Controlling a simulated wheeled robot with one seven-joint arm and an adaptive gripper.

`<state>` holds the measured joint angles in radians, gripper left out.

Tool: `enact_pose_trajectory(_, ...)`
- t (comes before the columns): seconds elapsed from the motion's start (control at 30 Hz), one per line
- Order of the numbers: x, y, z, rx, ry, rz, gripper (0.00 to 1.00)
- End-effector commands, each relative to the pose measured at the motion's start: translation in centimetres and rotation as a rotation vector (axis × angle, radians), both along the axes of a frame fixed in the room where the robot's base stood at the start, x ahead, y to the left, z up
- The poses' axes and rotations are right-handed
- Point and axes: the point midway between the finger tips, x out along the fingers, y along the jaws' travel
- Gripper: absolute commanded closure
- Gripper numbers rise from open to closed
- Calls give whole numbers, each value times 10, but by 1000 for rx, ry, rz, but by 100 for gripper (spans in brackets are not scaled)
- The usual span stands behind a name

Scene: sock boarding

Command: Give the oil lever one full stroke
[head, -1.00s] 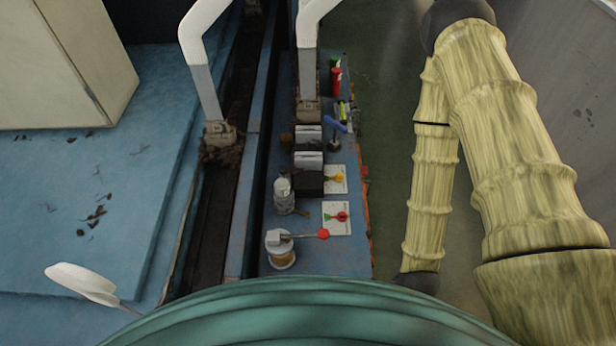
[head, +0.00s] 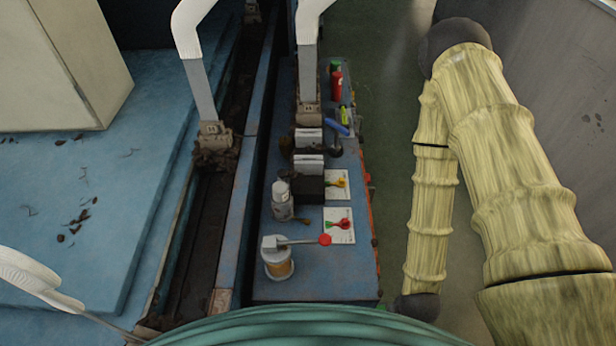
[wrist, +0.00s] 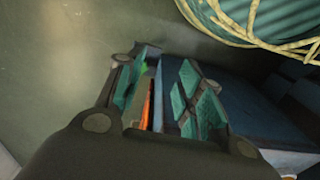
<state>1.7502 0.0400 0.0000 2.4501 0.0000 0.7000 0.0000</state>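The oil lever (head: 299,241) is a thin grey bar on top of a round oil pot (head: 278,262). The pot has a pale body with an amber band and stands at the near end of a narrow blue bench. The lever lies roughly level and points right, ending in a red knob (head: 325,239). My gripper (wrist: 160,98) shows only in the wrist view. Its teal-padded fingers are apart, with nothing seen held between them. Beyond them are a blue surface and an orange strip. I cannot make out the lever in the wrist view.
On the bench (head: 320,288) behind the pot stand a clear bottle (head: 282,201), cards with red and yellow handles, a blue-handled lever (head: 337,129) and a red bottle (head: 336,85). White-and-grey posts rise left of it. Green floor (head: 385,130) lies open on the right.

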Motion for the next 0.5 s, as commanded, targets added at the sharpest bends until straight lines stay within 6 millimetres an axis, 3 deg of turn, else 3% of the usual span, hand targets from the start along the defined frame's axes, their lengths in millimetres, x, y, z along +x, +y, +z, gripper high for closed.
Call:
enact_pose_trajectory(0.03,0,0,0,0,0,0,68)
enact_pose_trajectory(0.2,0,0,0,0,0,0,99)
enact_pose_trajectory(0.5,0,0,0,0,0,0,100)
